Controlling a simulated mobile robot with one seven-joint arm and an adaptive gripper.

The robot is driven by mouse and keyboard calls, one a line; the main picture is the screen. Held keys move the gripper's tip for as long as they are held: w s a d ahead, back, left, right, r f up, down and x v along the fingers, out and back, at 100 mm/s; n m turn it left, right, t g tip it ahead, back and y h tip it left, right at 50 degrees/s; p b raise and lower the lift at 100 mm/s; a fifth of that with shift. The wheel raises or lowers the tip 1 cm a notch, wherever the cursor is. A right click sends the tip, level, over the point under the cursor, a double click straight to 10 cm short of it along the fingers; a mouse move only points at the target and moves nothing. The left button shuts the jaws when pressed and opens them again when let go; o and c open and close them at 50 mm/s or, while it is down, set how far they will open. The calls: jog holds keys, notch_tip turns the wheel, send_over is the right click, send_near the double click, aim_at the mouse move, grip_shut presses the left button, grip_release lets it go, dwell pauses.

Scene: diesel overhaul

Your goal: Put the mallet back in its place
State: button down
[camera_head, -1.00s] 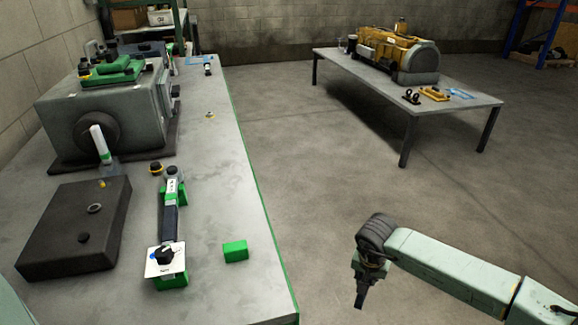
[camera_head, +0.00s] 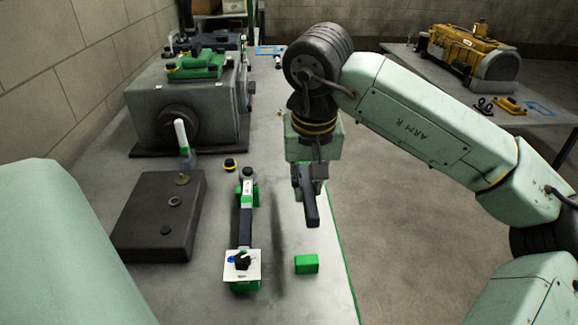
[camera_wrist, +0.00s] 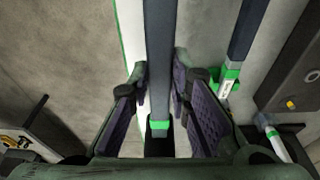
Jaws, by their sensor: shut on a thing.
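My gripper (camera_wrist: 158,100) is shut on a long dark bar (camera_wrist: 159,55) with a green band, which I take to be the mallet's handle. In the head view the dark handle (camera_head: 311,207) hangs below my gripper (camera_head: 308,172), tilted, above the bench's right edge. I cannot make out a mallet head. A long dark tool (camera_head: 245,222) lies left of my gripper in green holders on the bench; a white plate (camera_head: 241,266) with a black knob is at its near end. A green block (camera_head: 306,263) sits on the bench, nearer than the handle.
A grey machine housing (camera_head: 185,105) stands on the bench at the back left. A dark flat block (camera_head: 160,220) lies in front of it. A small black-and-yellow part (camera_head: 230,165) is near the long tool. Another table (camera_head: 535,113) with a yellow engine (camera_head: 470,50) stands far right.

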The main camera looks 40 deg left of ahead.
jog(key=shift+s+a+r, duration=0.15)
jog(key=shift+s+r, duration=0.1)
jog(key=shift+r, duration=0.1)
jog(key=b+x, duration=0.1)
jog(key=x, duration=0.1)
jog(key=b+x, duration=0.2)
jog(key=x, duration=0.1)
jog(key=s+d+b+x, duration=0.1)
jog(key=b+x, duration=0.1)
jog(key=shift+f, duration=0.35)
jog(key=shift+s+d+b, duration=0.15)
jog(key=shift+d+b, duration=0.1)
jog(key=shift+b, duration=0.1)
jog(key=shift+f, duration=0.1)
jog(key=shift+b+x, duration=0.9)
jog(key=shift+b, duration=0.05)
jog(key=c, duration=1.4)
grip_release()
jog(key=shift+s+d, duration=0.1)
jog(key=shift+d, duration=0.05)
jog(key=v, duration=1.2)
